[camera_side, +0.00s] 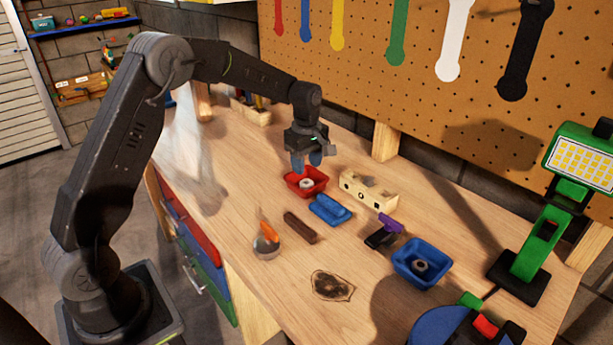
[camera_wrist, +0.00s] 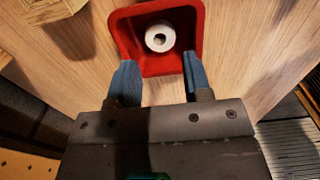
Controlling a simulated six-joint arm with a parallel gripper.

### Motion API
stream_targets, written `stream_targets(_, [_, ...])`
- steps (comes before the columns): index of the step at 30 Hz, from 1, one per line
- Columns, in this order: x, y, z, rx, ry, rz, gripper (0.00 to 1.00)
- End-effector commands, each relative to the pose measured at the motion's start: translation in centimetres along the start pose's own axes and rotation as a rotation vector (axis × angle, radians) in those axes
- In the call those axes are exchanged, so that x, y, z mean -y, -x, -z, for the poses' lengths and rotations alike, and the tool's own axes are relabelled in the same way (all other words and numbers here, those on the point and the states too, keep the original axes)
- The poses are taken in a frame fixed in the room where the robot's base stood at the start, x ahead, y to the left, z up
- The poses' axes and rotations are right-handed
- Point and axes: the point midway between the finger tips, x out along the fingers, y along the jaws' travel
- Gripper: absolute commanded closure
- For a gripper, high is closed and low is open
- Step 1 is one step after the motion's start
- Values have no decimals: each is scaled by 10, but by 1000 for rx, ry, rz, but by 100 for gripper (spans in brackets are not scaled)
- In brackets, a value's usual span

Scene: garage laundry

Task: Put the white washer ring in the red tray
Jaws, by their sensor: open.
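The white washer ring (camera_wrist: 160,37) lies inside the red tray (camera_wrist: 196,12), on its floor, in the wrist view. In the side view the ring (camera_side: 306,183) also shows inside the red tray (camera_side: 322,180). My gripper (camera_side: 306,163) is just above the tray, pointing down. In the wrist view its blue fingers (camera_wrist: 159,80) are spread apart with nothing between them, and the ring lies beyond the fingertips, apart from them.
A blue tray (camera_side: 438,270) with a dark ring-like piece stands at the right. A green lamp (camera_side: 545,235) stands far right.

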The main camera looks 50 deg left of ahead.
Motion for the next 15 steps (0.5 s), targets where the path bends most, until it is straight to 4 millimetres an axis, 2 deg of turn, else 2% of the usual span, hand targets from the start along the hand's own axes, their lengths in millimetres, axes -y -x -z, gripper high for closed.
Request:
stream_targets(1, [0,13,0,-1,0,-5,55])
stream_targets(6, [0,45,0,-1,0,-3,55])
stream_targets(10, [0,60,0,-1,0,-1,55])
stream_targets(15, [0,69,0,0,0,1,55])
